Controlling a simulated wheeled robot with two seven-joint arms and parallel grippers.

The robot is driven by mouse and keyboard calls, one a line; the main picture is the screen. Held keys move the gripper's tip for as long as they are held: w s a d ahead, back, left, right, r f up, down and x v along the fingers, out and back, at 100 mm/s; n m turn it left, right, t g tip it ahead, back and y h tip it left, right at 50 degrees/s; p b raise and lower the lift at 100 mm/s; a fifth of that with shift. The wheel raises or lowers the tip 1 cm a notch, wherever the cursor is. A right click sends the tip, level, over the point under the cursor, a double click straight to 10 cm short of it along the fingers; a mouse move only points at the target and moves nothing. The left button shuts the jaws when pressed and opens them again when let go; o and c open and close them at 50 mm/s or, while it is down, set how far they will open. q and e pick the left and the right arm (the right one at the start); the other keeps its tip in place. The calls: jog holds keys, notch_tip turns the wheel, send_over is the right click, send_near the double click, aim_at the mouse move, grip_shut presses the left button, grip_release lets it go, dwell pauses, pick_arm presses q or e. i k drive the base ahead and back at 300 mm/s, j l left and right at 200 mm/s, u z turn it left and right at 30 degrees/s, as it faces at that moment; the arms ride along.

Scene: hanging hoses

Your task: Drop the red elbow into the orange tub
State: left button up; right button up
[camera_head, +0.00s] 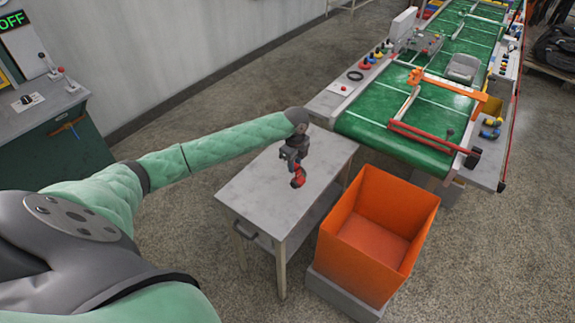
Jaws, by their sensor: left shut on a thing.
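My left gripper (296,164) comes in from the left and points down over the small grey table. It is shut on the red elbow (298,178). The elbow is small and red with a dark part, and my gripper partly hides it. From this angle I cannot tell whether the elbow touches the tabletop or hangs above it. The orange tub (341,254) is a square, open box to the right of the table. Its visible floor is empty. My right gripper is not in view.
The grey table (253,194) has a bare top beside the tub. The tub stands on a grey base (333,298). A green conveyor (390,130) with red and orange bars runs to the upper right. A control cabinet (50,140) stands at left. Floor in front is clear.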

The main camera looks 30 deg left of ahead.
aim_at(352, 226)
jog(key=i+l+u, duration=0.1)
jog(key=l, duration=0.25)
jog(key=i+l+u, duration=0.2)
jog(key=l, duration=0.5)
jog(key=i+l+u, duration=0.1)
jog(key=i+l, duration=0.15)
jog(key=i+l+u, duration=0.1)
jog(key=l, duration=0.35)
